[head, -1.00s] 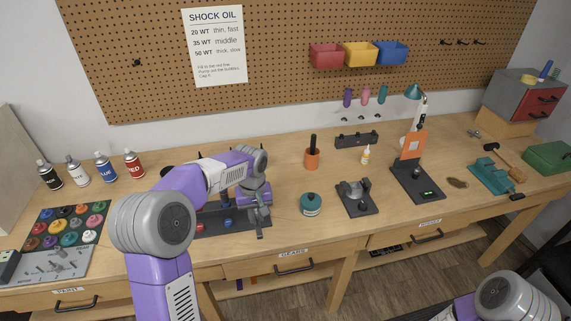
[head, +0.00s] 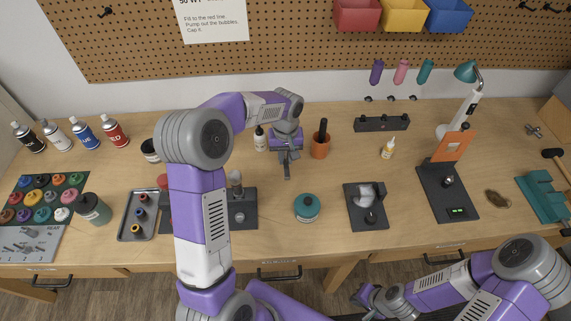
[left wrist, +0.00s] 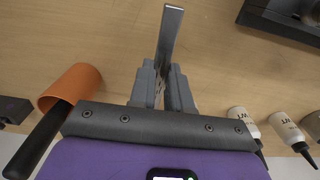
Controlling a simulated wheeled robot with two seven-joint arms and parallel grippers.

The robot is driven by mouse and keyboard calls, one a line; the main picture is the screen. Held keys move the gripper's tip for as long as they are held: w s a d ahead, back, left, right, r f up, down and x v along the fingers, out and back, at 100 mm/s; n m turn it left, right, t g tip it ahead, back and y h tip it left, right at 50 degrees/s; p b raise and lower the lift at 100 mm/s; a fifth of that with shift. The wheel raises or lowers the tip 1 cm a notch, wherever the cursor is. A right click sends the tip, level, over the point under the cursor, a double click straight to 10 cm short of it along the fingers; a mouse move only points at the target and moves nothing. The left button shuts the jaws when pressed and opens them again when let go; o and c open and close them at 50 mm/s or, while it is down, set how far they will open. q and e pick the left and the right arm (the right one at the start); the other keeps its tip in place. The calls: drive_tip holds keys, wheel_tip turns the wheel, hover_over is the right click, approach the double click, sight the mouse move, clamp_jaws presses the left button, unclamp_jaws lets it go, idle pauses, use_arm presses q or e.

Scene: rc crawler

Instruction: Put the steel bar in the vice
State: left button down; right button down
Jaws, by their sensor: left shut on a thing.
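The steel bar (left wrist: 170,38) is a flat grey strip. My left gripper (left wrist: 162,88) is shut on it, and it sticks out beyond the fingertips. In the head view my left gripper (head: 286,158) is over the middle of the bench, left of the orange cup, with the bar (head: 287,172) pointing towards the bench front. I cannot tell its exact height.
An orange cup (head: 320,147) with a black handle stands close right of my left gripper. A teal round jar (head: 306,207), a black stand (head: 366,207) and an upright orange-plate stand (head: 446,190) lie between it and the vice. White bottles (left wrist: 245,124) are close by.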

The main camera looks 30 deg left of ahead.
sight(286, 166)
use_arm(q)
drive_tip(key=shift+w+f+b, duration=0.15)
drive_tip(key=shift+f+b, duration=0.2)
drive_tip(key=shift+f, duration=2.3)
drive_tip(key=shift+f, duration=0.15)
drive_tip(key=c, duration=1.1)
unclamp_jaws()
